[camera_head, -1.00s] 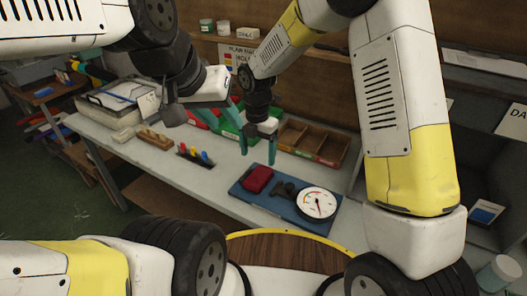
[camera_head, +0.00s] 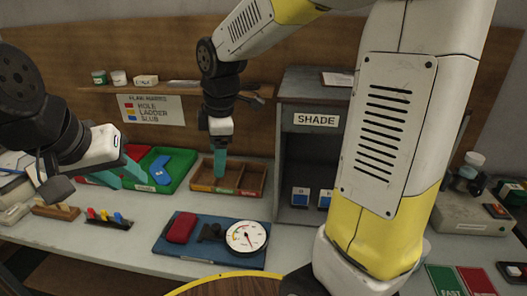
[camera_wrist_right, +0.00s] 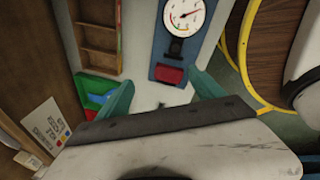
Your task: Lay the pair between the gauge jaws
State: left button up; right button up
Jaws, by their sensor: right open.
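A red folded bundle (camera_head: 181,228), which looks like the pair, lies on the left part of the blue gauge board (camera_head: 168,250). The dark gauge jaws (camera_head: 209,232) stand right of it, beside the white dial (camera_head: 246,237). In the right wrist view the red bundle (camera_wrist_right: 170,75) lies beyond my fingertips, apart from them. My right gripper (camera_wrist_right: 163,93) is open and empty; in the head view it hangs over the wooden tray (camera_head: 219,172). My left gripper (camera_head: 120,173) has its fingers apart, at the green bin, with nothing seen between them.
A green bin (camera_head: 186,166) holds a blue piece (camera_head: 160,170). A small rack with coloured pegs (camera_head: 108,220) and a wooden block (camera_head: 57,211) stand at the left. The SHADE cabinet (camera_head: 295,148) rises at the back right.

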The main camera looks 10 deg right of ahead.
jog(key=s+d+r+m+t, duration=0.2)
jog(key=s+d+m, duration=0.3)
jog(key=s+m, duration=0.2)
jog(key=s+d+r+m+t+y, duration=0.1)
jog(key=s+d+r+m+t, duration=0.1)
jog(key=s+d+m, duration=0.4)
jog(key=r+m, duration=0.1)
jog(key=m, duration=0.3)
jog(key=shift+s+d+r+m, duration=0.15)
jog(key=shift+s+r+m, duration=0.2)
jog(key=shift+m, duration=0.05)
